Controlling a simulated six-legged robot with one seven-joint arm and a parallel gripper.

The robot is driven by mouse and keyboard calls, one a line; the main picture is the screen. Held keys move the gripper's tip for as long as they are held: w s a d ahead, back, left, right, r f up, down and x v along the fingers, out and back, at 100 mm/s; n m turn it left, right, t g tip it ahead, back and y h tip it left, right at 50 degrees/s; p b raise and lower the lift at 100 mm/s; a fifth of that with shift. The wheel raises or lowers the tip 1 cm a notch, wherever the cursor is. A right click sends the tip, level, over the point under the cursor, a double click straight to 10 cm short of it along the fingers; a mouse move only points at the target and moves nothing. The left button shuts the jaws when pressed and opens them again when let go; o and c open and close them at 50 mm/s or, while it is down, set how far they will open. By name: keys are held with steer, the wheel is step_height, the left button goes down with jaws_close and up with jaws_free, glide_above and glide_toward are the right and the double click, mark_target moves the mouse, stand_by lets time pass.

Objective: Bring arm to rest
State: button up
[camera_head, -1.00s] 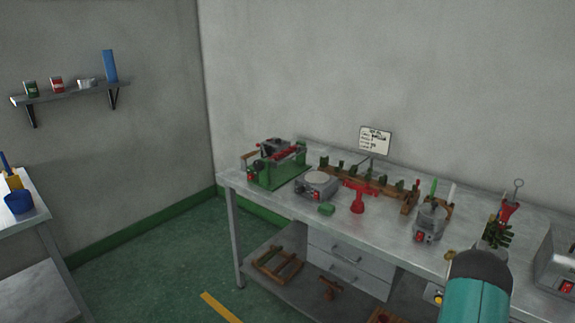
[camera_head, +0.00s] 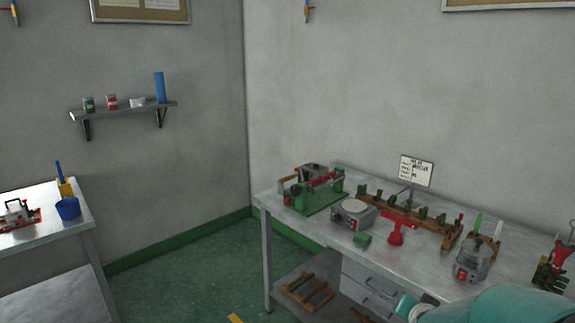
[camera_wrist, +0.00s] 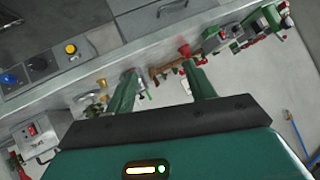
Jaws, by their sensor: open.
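My gripper (camera_wrist: 160,88) shows in the wrist view, with two green fingers spread apart and nothing visible between them. The wrist view is steeply tilted, with the metal workbench and its tools beyond the fingers. In the head view, part of my teal arm is at the bottom right, in front of the workbench (camera_head: 345,232); the fingers are not visible there.
On the workbench stand a green machine (camera_head: 313,190), a grey scale-like device (camera_head: 352,213), a red stand (camera_head: 396,230), a wooden rack (camera_head: 432,222) and a grey pot (camera_head: 472,262). A side table (camera_head: 85,222) stands left. Green floor (camera_head: 180,275) lies clear between them.

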steer(key=s+a+r+n+g+y, duration=0.2)
steer(key=s+a+r+n+y, duration=0.15)
steer(key=s+a+r, duration=0.6)
steer(key=s+a+r+n+g, duration=0.2)
steer(key=s+a+n, duration=0.3)
steer(key=s, duration=0.6)
steer(key=a, duration=0.2)
steer(key=shift+s+a+r+g, duration=0.15)
steer(key=shift+a+r+g, duration=0.15)
steer(key=shift+a, duration=0.1)
steer(key=shift+y, duration=0.25)
steer(key=shift+c, duration=0.4)
steer(key=c, duration=0.3)
steer(key=shift+d, duration=0.15)
